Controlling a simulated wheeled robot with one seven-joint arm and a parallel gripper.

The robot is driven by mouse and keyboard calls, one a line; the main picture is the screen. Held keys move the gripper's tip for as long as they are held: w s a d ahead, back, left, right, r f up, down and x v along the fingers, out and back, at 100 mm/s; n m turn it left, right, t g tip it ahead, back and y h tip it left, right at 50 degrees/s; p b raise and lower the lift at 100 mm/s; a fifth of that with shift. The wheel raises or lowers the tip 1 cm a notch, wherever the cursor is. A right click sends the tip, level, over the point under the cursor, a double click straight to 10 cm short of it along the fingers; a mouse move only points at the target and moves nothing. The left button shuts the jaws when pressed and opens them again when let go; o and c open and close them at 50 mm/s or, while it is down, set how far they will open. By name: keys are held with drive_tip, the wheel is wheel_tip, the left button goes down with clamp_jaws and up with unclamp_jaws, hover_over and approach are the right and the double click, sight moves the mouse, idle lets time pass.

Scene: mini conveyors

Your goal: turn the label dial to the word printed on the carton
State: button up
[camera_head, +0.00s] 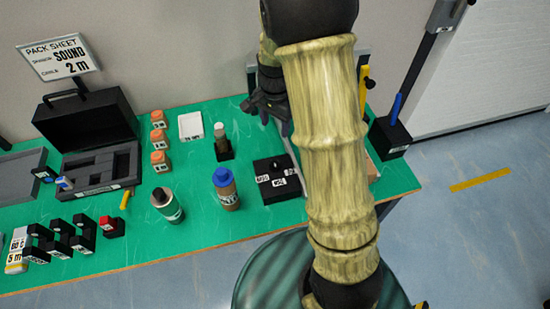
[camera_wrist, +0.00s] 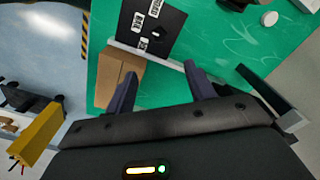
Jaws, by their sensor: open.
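The label dial is a black box (camera_head: 282,191) with a dark knob and several small white word labels, standing on the green table right of the middle. The box also shows upside down at the top of the wrist view (camera_wrist: 166,27), where the labels are too small to read surely. A plain brown carton (camera_wrist: 118,78) lies beside it, across a grey rail; in the head view my arm hides most of it. I see no legible word on the carton. My gripper (camera_wrist: 160,76) is open and empty, above the table behind the dial box, apart from it and the carton.
A blue-capped bottle (camera_head: 226,190), a grey-capped bottle (camera_head: 167,206) and a small stand (camera_head: 222,143) are left of the dial. Bare green table (camera_head: 195,180) lies between.

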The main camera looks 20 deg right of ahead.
sight(275, 162)
wheel_tip(275, 162, down, 17)
drive_tip(key=p, duration=0.2)
drive_tip(key=shift+f+p, duration=0.2)
drive_tip(key=shift+p, duration=0.1)
idle(0.4)
drive_tip(key=c, duration=1)
